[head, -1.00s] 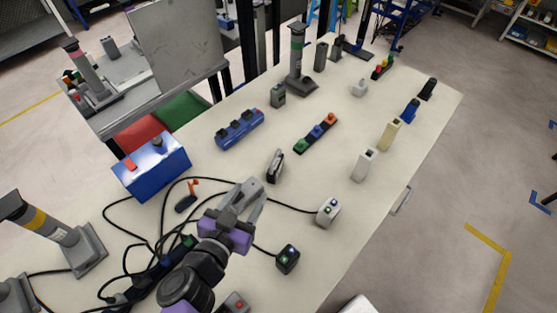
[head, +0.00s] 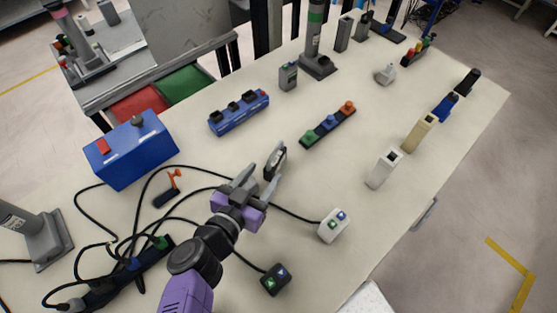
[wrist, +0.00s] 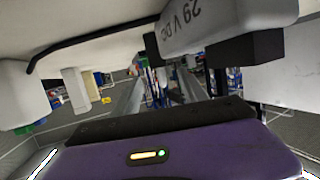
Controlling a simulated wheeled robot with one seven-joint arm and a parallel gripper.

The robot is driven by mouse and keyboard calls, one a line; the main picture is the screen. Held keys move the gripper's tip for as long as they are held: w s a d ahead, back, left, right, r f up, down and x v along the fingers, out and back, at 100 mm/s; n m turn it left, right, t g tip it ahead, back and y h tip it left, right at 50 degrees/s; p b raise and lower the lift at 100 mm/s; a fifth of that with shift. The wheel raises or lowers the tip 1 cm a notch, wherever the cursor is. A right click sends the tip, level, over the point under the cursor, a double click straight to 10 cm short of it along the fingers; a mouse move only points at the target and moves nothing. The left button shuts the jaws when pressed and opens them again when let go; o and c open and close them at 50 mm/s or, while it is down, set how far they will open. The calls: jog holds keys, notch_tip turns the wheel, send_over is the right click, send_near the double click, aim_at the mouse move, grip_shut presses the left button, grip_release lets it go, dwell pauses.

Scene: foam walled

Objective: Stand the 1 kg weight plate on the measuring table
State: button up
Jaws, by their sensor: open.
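I cannot pick out a 1 kg weight plate for certain in either view. A small dark upright piece with a pale face (head: 274,160) stands on the white worktable (head: 330,85), just beyond my fingertips. My gripper (head: 259,180) is open above the worktable, with a purple body and grey fingers spread apart. The head view does not show whether the fingers touch the dark piece. In the wrist view a grey body marked "29 V DC" (wrist: 205,22) is close at the upper right. No surface is clearly recognisable as the measuring table.
A blue box (head: 135,155), an orange-topped tool (head: 170,187) and black cables lie to the left. Two button boxes (head: 334,226) (head: 275,279) stand at the right and front. Blue (head: 238,112) and coloured-knob (head: 328,125) strips lie behind. Pale blocks (head: 384,168) line the right edge.

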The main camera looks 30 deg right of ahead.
aim_at(275, 159)
jog(key=shift+x, duration=1.2)
jog(key=shift+p+x, duration=0.65)
jog(key=shift+x, duration=2.15)
jog(key=shift+a+f, duration=0.1)
jog(key=shift+f, duration=0.05)
jog(key=shift+c, duration=0.2)
grip_shut()
